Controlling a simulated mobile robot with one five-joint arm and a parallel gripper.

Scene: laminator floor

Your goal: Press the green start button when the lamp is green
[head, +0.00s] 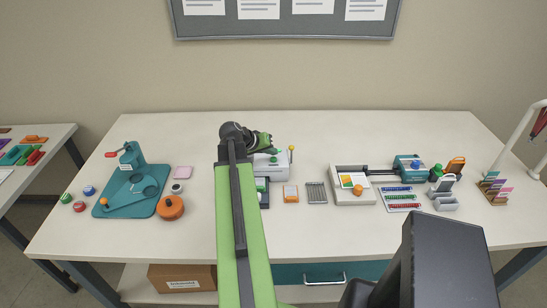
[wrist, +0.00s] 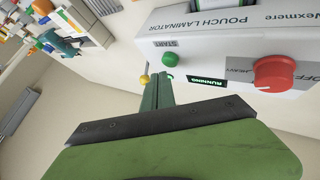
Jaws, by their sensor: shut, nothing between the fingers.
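The white pouch laminator (head: 280,171) stands on the bench, partly hidden behind my arm in the head view. In the wrist view its front (wrist: 215,45) fills the upper right. The round green start button (wrist: 170,58) is beside the START label. A small display (wrist: 208,81) reads RUNNING in green. A yellow ball on a thin post (head: 291,148) stands at the laminator; I cannot tell whether it is the lamp. My gripper (head: 266,142) is shut and empty over the laminator. Its fingertips (wrist: 160,77) appear just below the button, with a small gap in the picture.
A red knob (wrist: 273,72) is on the laminator's front. A teal board (head: 130,203) and an orange round container (head: 170,207) lie to the left. A tray (head: 352,187), a paper trimmer and small racks stand to the right. The bench front is mostly clear.

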